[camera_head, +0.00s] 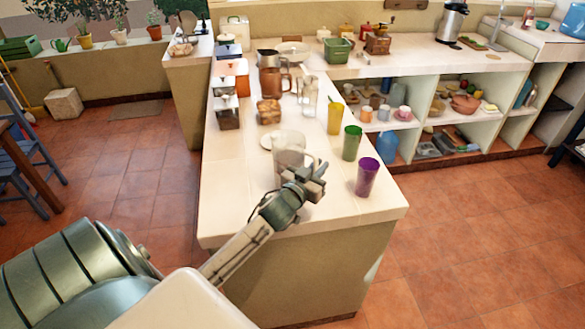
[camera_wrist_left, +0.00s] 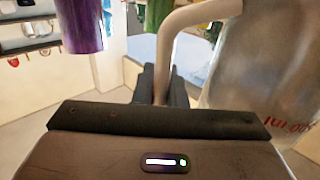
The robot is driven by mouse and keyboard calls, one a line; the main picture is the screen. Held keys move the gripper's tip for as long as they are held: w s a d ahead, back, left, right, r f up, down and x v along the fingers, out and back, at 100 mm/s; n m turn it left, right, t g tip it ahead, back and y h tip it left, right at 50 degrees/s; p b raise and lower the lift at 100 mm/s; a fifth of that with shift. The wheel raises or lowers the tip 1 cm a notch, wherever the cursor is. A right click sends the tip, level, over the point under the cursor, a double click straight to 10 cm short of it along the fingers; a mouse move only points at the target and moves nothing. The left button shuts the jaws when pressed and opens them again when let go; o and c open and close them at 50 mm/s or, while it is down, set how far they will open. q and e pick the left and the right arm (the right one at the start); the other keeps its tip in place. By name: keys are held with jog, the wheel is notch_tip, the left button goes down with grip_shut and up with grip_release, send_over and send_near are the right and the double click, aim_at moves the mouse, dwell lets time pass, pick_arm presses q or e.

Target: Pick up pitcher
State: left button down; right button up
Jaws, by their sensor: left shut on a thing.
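A clear pitcher (camera_head: 290,150) stands near the front of the light counter. My left gripper (camera_head: 314,184) is at its right side, near the purple cup. In the left wrist view, the pitcher's pale handle (camera_wrist_left: 172,40) runs down between the dark fingers of my left gripper (camera_wrist_left: 160,86), which are shut on it. The see-through body of the pitcher (camera_wrist_left: 255,70) fills the right side there, with some red lettering low on it. The pitcher looks upright; I cannot tell whether its base touches the counter. My right gripper is not in view.
A purple cup (camera_head: 367,178) stands close to the right of my left gripper, with a green cup (camera_head: 352,143) and a yellow cup (camera_head: 335,118) behind it. The counter's front left (camera_head: 228,205) is bare.

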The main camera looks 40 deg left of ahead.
aim_at(315, 162)
pick_arm(q)
jog(key=shift+r, duration=0.3)
dwell(0.4)
notch_tip(315, 162, up, 3)
jog(key=shift+b, duration=0.6)
jog(key=s+d+r+b, duration=0.1)
jog(key=s+d+b, duration=0.3)
jog(key=s+d, duration=0.5)
jog(key=s, duration=0.3)
jog(key=shift+s+d+r, duration=0.2)
jog(key=shift+s+r, duration=0.05)
jog(key=shift+s, duration=0.1)
dwell(1.1)
dwell(0.8)
